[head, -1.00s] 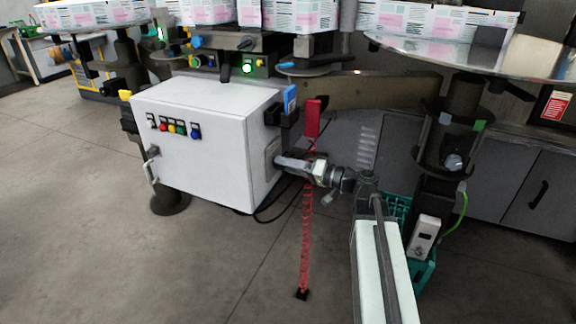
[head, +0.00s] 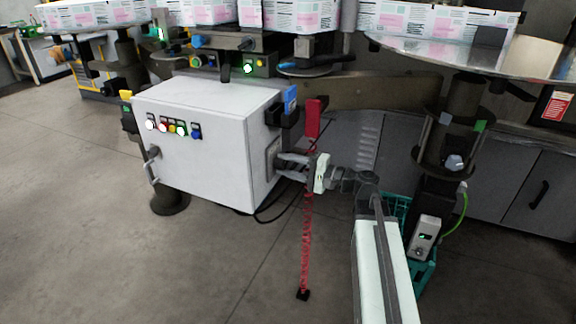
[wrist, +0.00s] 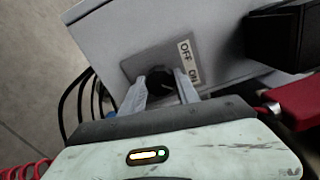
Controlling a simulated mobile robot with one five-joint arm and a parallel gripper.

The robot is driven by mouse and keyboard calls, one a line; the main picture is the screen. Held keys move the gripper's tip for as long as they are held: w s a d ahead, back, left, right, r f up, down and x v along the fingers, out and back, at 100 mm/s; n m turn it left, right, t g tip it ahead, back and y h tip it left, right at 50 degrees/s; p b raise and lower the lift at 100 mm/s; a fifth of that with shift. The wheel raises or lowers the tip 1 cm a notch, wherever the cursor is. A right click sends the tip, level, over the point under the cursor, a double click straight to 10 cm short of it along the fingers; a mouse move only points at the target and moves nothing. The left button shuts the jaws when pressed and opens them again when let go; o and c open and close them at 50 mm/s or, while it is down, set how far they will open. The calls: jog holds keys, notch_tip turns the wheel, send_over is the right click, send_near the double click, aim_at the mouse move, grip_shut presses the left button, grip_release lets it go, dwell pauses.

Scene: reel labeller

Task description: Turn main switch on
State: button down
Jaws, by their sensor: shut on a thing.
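The main switch (wrist: 159,80) is a dark round knob on a grey plate (wrist: 136,68) on the right side of the white cabinet (head: 195,165). A label (wrist: 188,63) beside the knob reads OFF and ON. My gripper (wrist: 161,92) is shut on the knob, one finger on each side. A thin light mark shows on the knob, pointing roughly toward the ON end of the label. In the head view my gripper (head: 281,167) reaches the plate from the right, and its fingers hide the knob.
White and green lamps (head: 181,129) glow on the cabinet front. A red part (head: 313,117) with a red coiled cord (head: 305,240) hangs close to my gripper. A teal crate (head: 424,270) stands at right. The floor in front is clear.

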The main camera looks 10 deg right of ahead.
jog(key=shift+a+m, duration=0.15)
jog(key=shift+m, duration=0.15)
dwell(0.4)
jog(key=c, duration=0.9)
grip_release()
jog(key=v, duration=0.8)
jog(key=shift+a, duration=0.1)
